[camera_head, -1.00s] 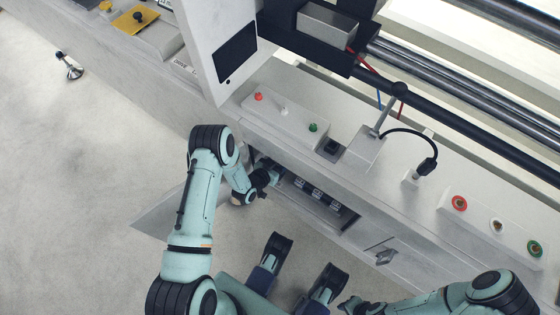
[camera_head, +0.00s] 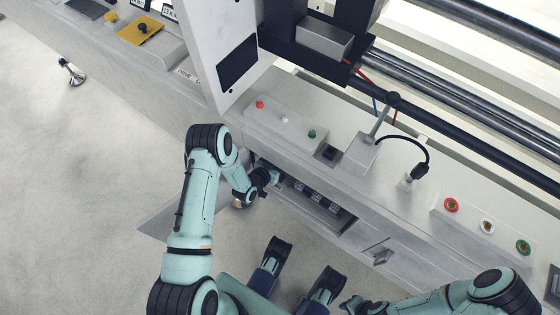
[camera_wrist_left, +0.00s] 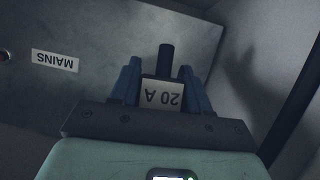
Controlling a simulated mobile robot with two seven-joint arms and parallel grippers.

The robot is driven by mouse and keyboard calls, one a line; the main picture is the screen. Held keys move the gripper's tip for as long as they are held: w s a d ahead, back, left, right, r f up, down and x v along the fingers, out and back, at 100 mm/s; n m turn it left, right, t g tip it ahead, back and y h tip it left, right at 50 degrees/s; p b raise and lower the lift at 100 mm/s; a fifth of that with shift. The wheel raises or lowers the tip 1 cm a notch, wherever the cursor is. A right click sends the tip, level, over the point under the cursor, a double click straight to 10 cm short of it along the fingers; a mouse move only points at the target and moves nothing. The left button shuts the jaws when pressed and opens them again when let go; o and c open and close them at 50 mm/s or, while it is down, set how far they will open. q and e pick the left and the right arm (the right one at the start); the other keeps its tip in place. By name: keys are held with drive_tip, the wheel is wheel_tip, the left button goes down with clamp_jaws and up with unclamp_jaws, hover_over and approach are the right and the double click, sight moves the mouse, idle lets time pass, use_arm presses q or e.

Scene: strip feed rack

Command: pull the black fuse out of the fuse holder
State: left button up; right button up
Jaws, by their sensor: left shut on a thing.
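My left gripper (camera_head: 268,177) is at the left end of an open recess in the front of the grey machine. In the left wrist view its two blue fingers (camera_wrist_left: 163,85) are shut on the black fuse (camera_wrist_left: 166,60), which has a white label reading 20 A upside down. The fuse's dark round end sticks out past the fingertips. I cannot make out the fuse holder or tell whether the fuse still sits in it. My right gripper (camera_head: 350,304) is low in the head view, away from the recess, its jaws unclear.
Several dark modules (camera_head: 318,197) sit in the open recess (camera_head: 345,222). A MAINS label (camera_wrist_left: 55,61) is on the grey panel in the wrist view. Above the recess is a ledge with a button box (camera_head: 285,122) and a lamp-like stalk (camera_head: 385,118). Open floor lies left.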

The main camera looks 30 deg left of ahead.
use_arm(q)
drive_tip(key=shift+r, duration=0.3)
drive_tip(key=shift+r+p, duration=1.05)
drive_tip(key=shift+r, duration=0.5)
